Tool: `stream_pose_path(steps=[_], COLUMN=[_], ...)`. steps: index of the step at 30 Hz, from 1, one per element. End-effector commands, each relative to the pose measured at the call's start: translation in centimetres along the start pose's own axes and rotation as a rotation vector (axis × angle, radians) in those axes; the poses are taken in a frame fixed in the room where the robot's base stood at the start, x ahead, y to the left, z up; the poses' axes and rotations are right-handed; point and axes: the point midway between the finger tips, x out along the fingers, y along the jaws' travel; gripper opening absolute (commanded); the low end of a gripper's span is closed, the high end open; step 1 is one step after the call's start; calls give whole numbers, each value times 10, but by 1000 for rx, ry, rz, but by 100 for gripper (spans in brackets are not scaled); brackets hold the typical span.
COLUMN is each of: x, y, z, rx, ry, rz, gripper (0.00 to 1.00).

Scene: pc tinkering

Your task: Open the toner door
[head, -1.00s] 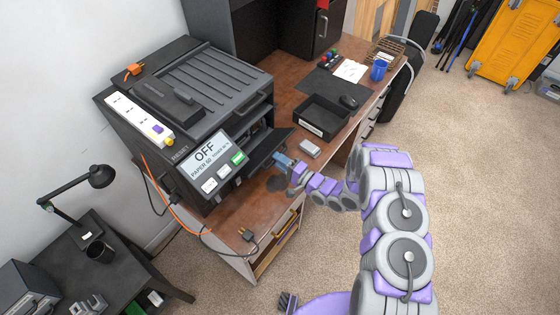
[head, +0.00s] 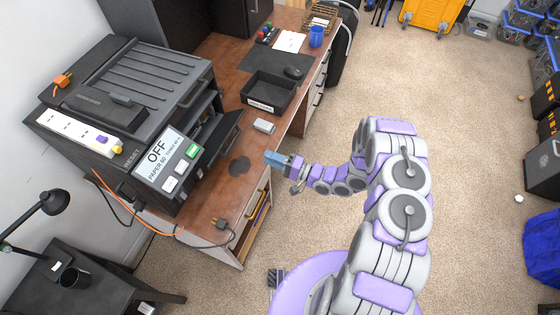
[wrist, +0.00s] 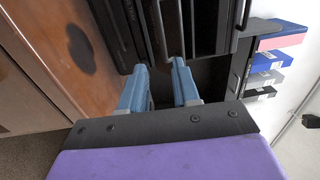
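The black printer (head: 120,110) stands on the wooden desk at the left in the head view. A dark flap (head: 220,141) juts out from its front, tilted outward; I take it for the toner door. My gripper (head: 274,158) is at the desk's front edge, to the right of the flap and apart from it. In the wrist view its two blue fingertips (wrist: 160,66) are parted with nothing between them, pointing at dark printer parts (wrist: 205,28). Whether the fingers touch anything there is not clear.
A small grey box (head: 264,126), a black tray (head: 268,95) and a mouse lie on the desk. A dark stain (head: 239,166) marks the desktop. An orange cable (head: 125,205) hangs at the left.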

Motion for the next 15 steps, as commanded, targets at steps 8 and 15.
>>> stream_pose_path(steps=[8,15], x=[-26,-30], y=[0,0], z=[0,0], rx=[1,1], ry=[-1,-1], rz=[1,1], gripper=[31,31])
